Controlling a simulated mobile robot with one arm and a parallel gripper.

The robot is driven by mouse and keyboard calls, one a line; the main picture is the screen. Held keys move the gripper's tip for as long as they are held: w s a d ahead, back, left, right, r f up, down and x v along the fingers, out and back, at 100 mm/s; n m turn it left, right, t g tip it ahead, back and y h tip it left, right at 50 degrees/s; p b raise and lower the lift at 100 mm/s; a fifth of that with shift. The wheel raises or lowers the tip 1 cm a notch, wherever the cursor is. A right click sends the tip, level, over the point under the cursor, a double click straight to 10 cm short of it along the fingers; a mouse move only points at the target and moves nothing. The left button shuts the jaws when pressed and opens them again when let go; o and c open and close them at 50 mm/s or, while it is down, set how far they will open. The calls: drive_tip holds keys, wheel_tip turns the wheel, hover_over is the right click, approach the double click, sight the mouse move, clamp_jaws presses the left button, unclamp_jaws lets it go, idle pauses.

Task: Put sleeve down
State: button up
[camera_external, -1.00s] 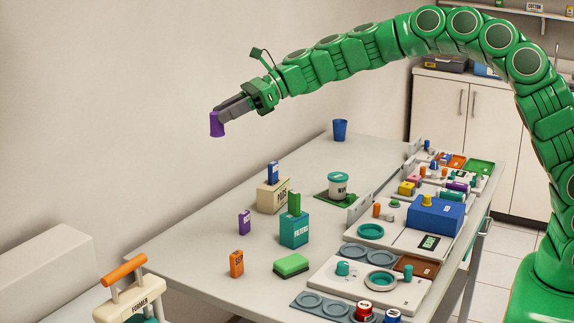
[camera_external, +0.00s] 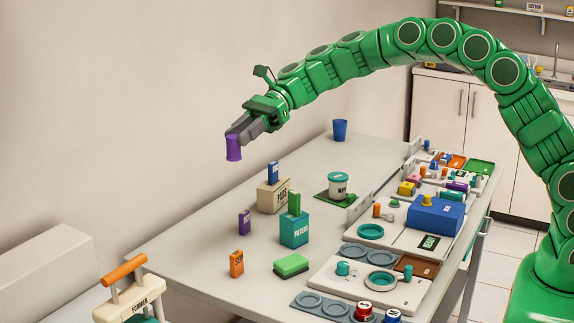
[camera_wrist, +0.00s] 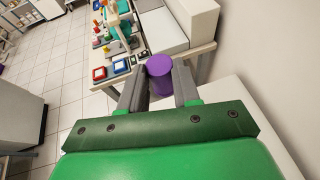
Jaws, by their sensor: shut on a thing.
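The sleeve, a purple cylinder (camera_external: 233,149), hangs upright in my gripper (camera_external: 238,134), in the air above the far left part of the table (camera_external: 190,240). In the wrist view the purple sleeve (camera_wrist: 160,72) sits between the two grey fingertips of my gripper (camera_wrist: 160,84), which are shut on it. Nothing supports the sleeve from below.
A blue cup (camera_external: 340,130) stands at the back. Bare table lies around the small boxes.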

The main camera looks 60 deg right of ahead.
wheel_tip(320, 180, down, 15)
drive_tip(key=shift+w+a+f, duration=0.55)
drive_tip(key=shift+w+f, duration=1.05)
drive_tip(key=shift+w, duration=0.5)
drive_tip(key=shift+w+a+f, duration=0.55)
drive_tip(key=shift+w+f, duration=1.05)
drive_tip(key=shift+w, duration=0.55)
drive_tip(key=shift+w+a+f, duration=0.55)
drive_tip(key=shift+w+f, duration=1.05)
drive_tip(key=shift+w, duration=0.5)
drive_tip(key=shift+w+a+f, duration=0.1)
drive_tip(key=shift+w, duration=0.15)
drive_tip(key=shift+f, duration=0.15)
wheel_tip(320, 180, down, 2)
drive_tip(key=shift+w+a+f, duration=0.1)
drive_tip(key=shift+w+a, duration=0.05)
drive_tip(key=shift+f, duration=0.55)
drive_tip(key=shift+f, duration=0.1)
